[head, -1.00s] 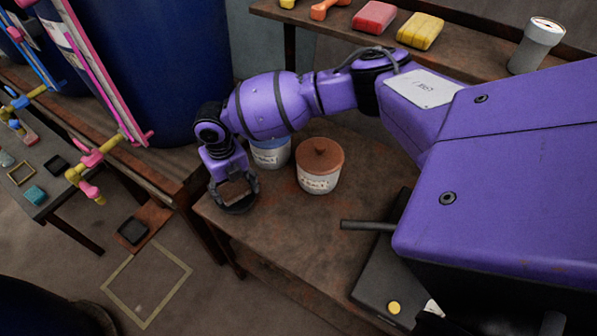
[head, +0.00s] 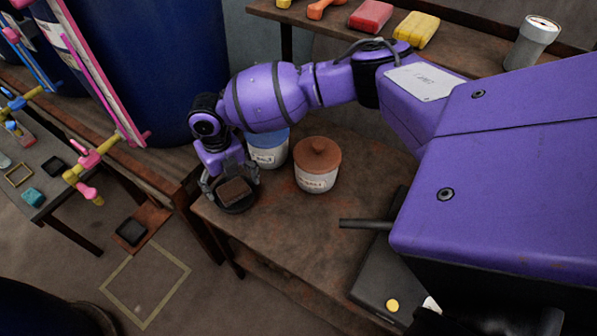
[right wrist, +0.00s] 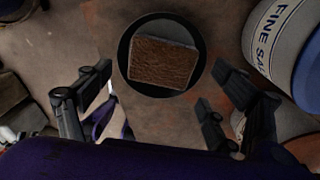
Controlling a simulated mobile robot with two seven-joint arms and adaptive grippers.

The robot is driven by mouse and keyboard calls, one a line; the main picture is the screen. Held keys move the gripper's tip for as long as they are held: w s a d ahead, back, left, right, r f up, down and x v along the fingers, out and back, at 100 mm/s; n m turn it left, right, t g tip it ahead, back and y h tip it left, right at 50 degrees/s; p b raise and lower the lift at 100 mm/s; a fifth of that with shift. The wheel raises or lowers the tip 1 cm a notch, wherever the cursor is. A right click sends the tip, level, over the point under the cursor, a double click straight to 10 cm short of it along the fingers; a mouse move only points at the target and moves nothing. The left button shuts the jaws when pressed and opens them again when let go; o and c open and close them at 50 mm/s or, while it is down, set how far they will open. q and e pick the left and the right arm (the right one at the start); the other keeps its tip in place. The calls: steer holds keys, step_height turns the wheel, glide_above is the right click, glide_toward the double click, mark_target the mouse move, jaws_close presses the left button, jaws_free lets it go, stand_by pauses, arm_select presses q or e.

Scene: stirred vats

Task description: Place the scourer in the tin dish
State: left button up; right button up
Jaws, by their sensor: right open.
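The scourer (head: 234,190) is a brown rough block. It lies in the tin dish (head: 238,209), a round dark dish near the left corner of the rusty table. In the right wrist view the scourer (right wrist: 163,62) lies inside the rim of the dish (right wrist: 160,22), slightly turned. My right gripper (head: 230,183) is open at the dish in the head view. My left gripper is not in view.
A white jar with a blue lid (head: 268,150) stands close beside the dish, and a jar with a brown lid (head: 317,165) stands to its right. A shelf at the back holds a red block (head: 370,17) and a yellow block (head: 416,29). The table's middle is clear.

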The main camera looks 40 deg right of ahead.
mark_target(232, 190)
step_height(232, 190, up, 10)
stand_by(0.6)
